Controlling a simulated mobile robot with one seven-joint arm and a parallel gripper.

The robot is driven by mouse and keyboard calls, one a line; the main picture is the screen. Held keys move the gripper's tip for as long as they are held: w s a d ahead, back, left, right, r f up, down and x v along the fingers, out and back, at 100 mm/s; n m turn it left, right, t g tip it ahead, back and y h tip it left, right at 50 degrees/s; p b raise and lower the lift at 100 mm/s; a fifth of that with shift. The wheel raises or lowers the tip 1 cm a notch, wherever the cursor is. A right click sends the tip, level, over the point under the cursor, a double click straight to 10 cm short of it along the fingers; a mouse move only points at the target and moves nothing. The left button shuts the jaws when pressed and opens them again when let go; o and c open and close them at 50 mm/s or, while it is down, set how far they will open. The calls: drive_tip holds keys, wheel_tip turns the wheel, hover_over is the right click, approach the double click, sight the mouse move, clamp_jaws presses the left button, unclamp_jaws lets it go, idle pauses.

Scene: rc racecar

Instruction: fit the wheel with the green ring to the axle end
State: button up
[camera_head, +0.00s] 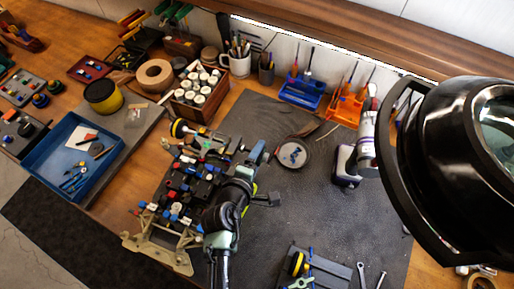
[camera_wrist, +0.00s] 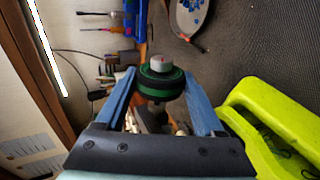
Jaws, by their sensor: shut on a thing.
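My gripper (camera_wrist: 160,82) is shut on the black wheel with the green ring (camera_wrist: 159,87), which sits between the two blue fingers in the wrist view. A pale cap-like piece (camera_wrist: 160,62) shows at the wheel's top. In the head view my gripper (camera_head: 257,155) is beside the upper right part of the racecar chassis (camera_head: 187,185), and I cannot make out the held wheel there. The chassis rests on a tan stand (camera_head: 165,252). I cannot pick out the bare axle end.
A crate of white-capped jars (camera_head: 199,91) stands behind the chassis. A round dish (camera_head: 292,153) lies right of my gripper. A large black lamp (camera_head: 455,170) fills the right. The dark mat (camera_head: 300,215) has free room.

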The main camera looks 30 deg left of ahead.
sight(243, 152)
drive_tip(key=shift+a+b, duration=0.3)
drive_tip(key=shift+a, duration=0.25)
drive_tip(key=shift+a+b, duration=0.3)
drive_tip(key=shift+a, duration=0.8)
drive_tip(key=shift+d+f+n+y+p, duration=0.15)
drive_tip(key=shift+n+y+p, duration=0.35)
drive_tip(key=shift+p, duration=0.4)
idle(1.5)
drive_tip(key=shift+a+b, duration=0.35)
drive_tip(key=shift+a, duration=0.2)
drive_tip(key=shift+a+b, duration=0.35)
drive_tip(key=shift+a, duration=0.35)
drive_tip(key=shift+s+a, duration=0.1)
drive_tip(key=shift+a, duration=0.5)
idle(0.9)
